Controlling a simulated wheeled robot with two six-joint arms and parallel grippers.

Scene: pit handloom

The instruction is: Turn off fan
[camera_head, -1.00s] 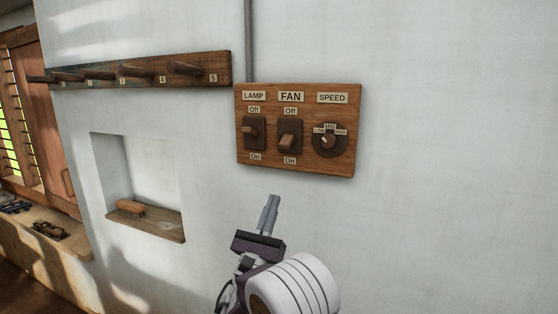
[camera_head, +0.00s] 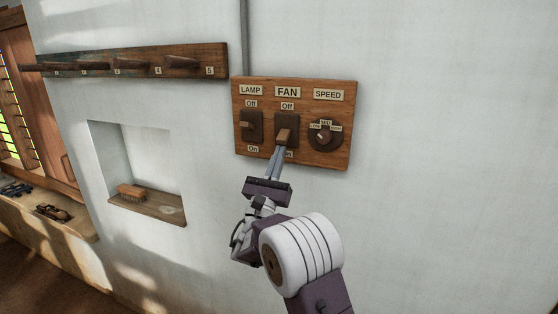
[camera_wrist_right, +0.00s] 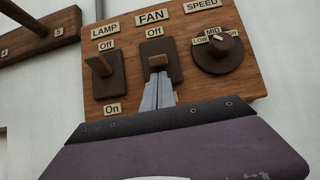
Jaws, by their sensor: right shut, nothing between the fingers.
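A wooden switch board (camera_head: 338,98) is fixed to the white wall. Its middle FAN switch (camera_head: 284,135) has a brown lever between an Off label above and an On label below. In the head view the lever sits low, toward On. My right gripper (camera_head: 276,150) is shut and empty. Its fingertips are just below the fan lever, at or very near its underside, and partly cover the On label. In the right wrist view the fan lever (camera_wrist_right: 158,60) stands right above the fingertips (camera_wrist_right: 158,78); I cannot tell whether they touch. My left gripper is not in view.
The LAMP switch (camera_head: 249,125) is close on the left and the SPEED knob (camera_head: 322,135) on the right. A peg rail (camera_head: 130,62) is at upper left. A niche holds a brush (camera_head: 131,191). The wall at right is clear.

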